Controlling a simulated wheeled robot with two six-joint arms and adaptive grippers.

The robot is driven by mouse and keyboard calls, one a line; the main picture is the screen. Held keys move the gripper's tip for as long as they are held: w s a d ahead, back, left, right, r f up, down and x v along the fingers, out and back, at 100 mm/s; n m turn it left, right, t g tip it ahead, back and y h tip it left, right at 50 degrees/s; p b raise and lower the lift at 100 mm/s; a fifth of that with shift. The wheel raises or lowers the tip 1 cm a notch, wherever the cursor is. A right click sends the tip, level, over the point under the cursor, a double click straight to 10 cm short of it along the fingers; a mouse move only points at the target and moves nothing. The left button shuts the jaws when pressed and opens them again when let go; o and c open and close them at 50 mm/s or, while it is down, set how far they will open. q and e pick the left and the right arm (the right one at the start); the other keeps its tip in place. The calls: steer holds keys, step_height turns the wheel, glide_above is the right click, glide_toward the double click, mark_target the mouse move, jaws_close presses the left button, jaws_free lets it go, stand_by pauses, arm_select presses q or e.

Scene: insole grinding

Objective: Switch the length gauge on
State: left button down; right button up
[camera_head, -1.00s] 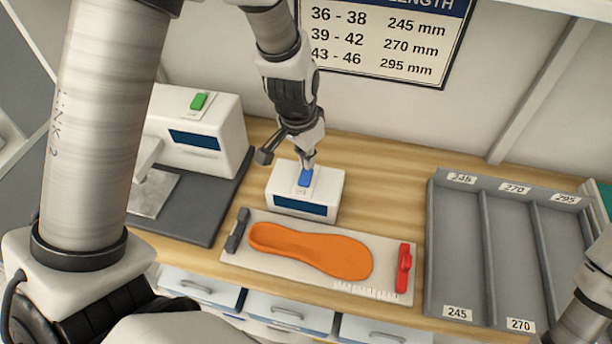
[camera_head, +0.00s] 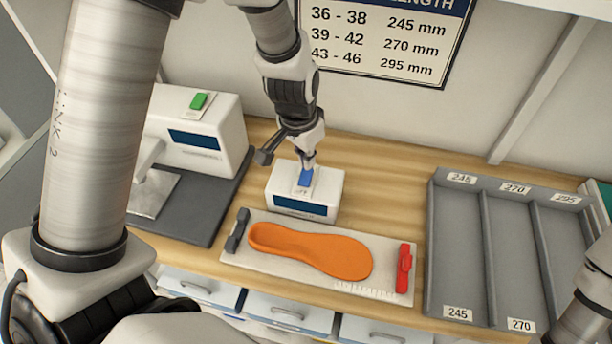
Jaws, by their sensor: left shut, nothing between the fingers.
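The length gauge is a white box (camera_head: 325,190) with a dark blue display (camera_head: 300,206) on its front and a blue rocker switch (camera_head: 305,179) on top. It stands behind a light measuring plate (camera_head: 235,258). On the plate lies an orange insole (camera_head: 310,250) between a dark grey stop (camera_head: 237,230) and a red slider (camera_head: 404,268). The display shows no reading that I can make out. My left gripper (camera_head: 308,164) is shut and empty, pointing down at the back end of the blue switch; its tips appear to touch it. My right gripper is out of view.
A white machine (camera_head: 220,125) with a green switch (camera_head: 198,101) stands at left on a dark base. A grey sorting tray (camera_head: 437,240) with labelled compartments is at right. A size chart (camera_head: 385,40) hangs on the wall. Bare wood lies behind the gauge.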

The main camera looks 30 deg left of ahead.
mark_target(306, 172)
arm_select(q)
steer(key=shift+f+b, duration=0.85)
steer(key=shift+f, duration=0.2)
steer(key=shift+r, duration=0.1)
step_height(306, 172, up, 7)
steer(key=p, duration=0.6)
stand_by(0.6)
